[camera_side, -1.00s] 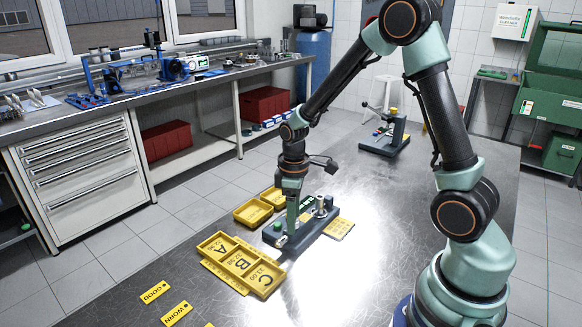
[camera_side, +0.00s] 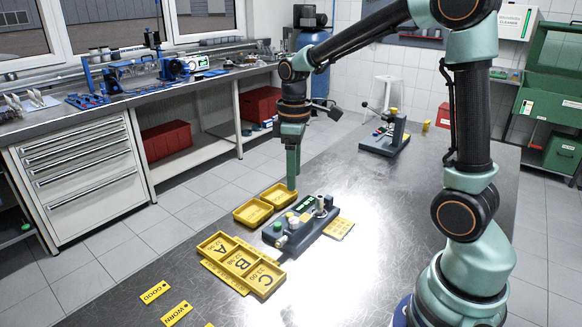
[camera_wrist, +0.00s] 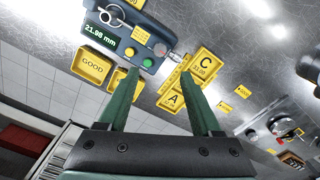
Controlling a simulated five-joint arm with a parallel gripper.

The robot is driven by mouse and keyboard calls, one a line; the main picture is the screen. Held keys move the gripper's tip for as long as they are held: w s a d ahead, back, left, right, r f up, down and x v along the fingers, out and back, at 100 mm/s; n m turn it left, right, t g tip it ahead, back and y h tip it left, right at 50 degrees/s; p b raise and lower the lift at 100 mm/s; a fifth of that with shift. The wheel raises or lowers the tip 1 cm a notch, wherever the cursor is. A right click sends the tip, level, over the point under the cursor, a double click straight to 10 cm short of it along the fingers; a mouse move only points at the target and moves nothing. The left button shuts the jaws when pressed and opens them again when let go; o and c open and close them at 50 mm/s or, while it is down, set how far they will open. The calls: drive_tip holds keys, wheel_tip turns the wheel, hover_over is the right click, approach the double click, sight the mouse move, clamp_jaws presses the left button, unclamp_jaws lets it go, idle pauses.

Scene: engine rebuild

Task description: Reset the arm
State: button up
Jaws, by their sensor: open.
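My gripper (camera_side: 292,186) is raised above the metal bench, just behind and above the measuring gauge, pointing down. In the wrist view my gripper (camera_wrist: 160,76) has its two green fingers spread wide with nothing between them. The dark gauge (camera_side: 282,239) stands on the bench below it, apart from the fingers. Its display (camera_wrist: 101,32) reads 21.98 mm, and a green button (camera_wrist: 148,62) and a yellow one sit on it. A shiny metal piece (camera_side: 320,205) stands at its far end.
The yellow A-B-C tray (camera_side: 240,263) lies left of the gauge. Two yellow bins (camera_side: 253,213) stand behind; the wrist view shows a GOOD bin (camera_wrist: 91,66). A lever press (camera_side: 386,135) stands farther back. The bench's right side is clear.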

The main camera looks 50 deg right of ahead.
drive_tip(key=s+a+r+m+t, duration=0.5)
drive_tip(key=s+r, duration=0.1)
drive_tip(key=s, duration=0.2)
drive_tip(key=shift+s+a+r+m+t, duration=0.3)
drive_tip(key=shift+s+a+r, duration=0.1)
idle(2.4)
